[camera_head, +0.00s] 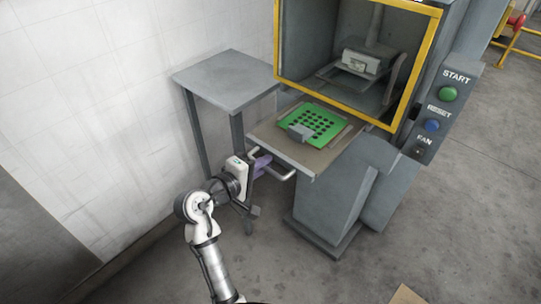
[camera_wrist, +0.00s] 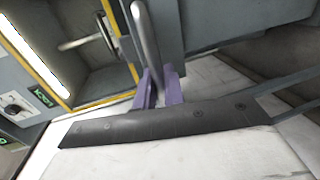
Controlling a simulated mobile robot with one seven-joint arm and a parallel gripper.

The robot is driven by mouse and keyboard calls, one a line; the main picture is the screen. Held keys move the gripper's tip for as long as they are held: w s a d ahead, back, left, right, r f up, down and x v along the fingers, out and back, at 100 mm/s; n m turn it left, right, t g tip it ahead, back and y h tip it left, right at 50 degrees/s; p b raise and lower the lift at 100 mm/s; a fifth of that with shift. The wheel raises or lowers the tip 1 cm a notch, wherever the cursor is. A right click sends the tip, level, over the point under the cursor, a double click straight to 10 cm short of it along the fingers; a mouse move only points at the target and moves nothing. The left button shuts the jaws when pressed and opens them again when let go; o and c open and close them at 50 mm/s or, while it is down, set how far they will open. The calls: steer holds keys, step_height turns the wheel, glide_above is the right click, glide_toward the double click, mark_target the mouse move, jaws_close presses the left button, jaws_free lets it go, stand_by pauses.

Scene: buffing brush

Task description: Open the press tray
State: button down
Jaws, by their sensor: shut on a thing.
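The press tray (camera_head: 284,146) is a flat brownish-grey plate that sticks out from the front of the press, below the yellow-framed opening. Its pale bar handle (camera_head: 285,177) runs along the tray's front edge. My gripper (camera_head: 263,163) has purple fingers and is shut on the handle near its left end. In the wrist view the purple fingers (camera_wrist: 161,84) close around the grey handle bar (camera_wrist: 146,38). A green perforated plate (camera_head: 327,126) lies on the tray with a small grey block (camera_head: 300,132) on it. The tray's back end is inside the press.
The press (camera_head: 345,185) has a yellow frame (camera_head: 340,104) around its opening and a panel with START, RESET and FAN buttons (camera_head: 432,125) at right. A grey side table (camera_head: 228,80) stands close left of the tray. The floor in front is mostly clear.

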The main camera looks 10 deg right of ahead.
steer(key=shift+s+a, duration=0.2)
steer(key=shift+a, duration=0.1)
steer(key=c, duration=1.6)
jaws_free()
steer(key=shift+c, duration=0.2)
steer(key=b+v, duration=0.2)
steer(key=v, duration=1.1)
steer(key=shift+s+a, duration=0.2)
steer(key=shift+a, duration=0.15)
